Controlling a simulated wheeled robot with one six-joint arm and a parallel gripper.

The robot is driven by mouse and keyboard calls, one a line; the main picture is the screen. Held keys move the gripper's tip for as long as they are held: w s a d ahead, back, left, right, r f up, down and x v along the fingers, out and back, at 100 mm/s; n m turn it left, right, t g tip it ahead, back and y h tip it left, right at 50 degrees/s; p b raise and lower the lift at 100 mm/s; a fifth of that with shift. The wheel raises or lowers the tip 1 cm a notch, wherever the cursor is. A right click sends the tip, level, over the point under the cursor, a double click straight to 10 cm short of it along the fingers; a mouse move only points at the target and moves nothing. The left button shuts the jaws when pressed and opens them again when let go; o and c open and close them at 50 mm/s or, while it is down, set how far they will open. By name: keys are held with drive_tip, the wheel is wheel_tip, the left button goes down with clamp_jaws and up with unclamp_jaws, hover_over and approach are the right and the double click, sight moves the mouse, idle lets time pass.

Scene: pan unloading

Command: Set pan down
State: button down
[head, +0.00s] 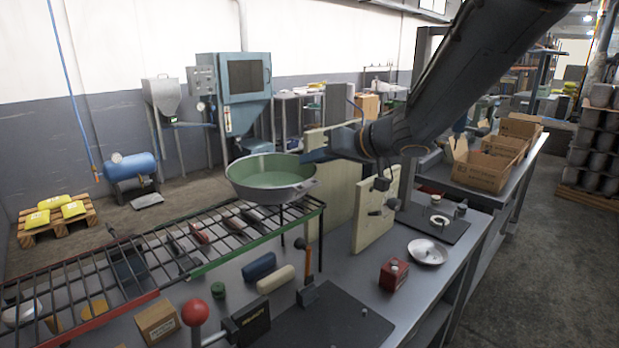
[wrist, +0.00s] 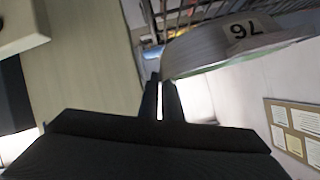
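The pan (head: 258,192) is a round grey metal pan with a green inside, at the right end of a wire rack in the head view. It looks roughly level; I cannot tell whether its base touches the rack or hangs just above it. My gripper (head: 312,157) is at its right rim. In the wrist view the pan's outer wall (wrist: 200,50), with a dark number label upside down, runs to the fingertips of my gripper (wrist: 163,82). The fingers are nearly together and appear closed on the rim; the exact contact is hidden.
The wire rack (head: 150,290) runs to the lower left above a grey workbench (head: 340,275). Upright cream boards (head: 376,215) stand close right of the pan. A red-knobbed lever (head: 195,313), small box (head: 157,322) and rollers (head: 276,279) are on the bench.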

wheel_tip(320, 180, down, 4)
drive_tip(key=shift+r, duration=0.2)
drive_tip(key=c, duration=1.9)
unclamp_jaws()
drive_tip(key=shift+c, duration=0.2)
drive_tip(key=v, duration=1.2)
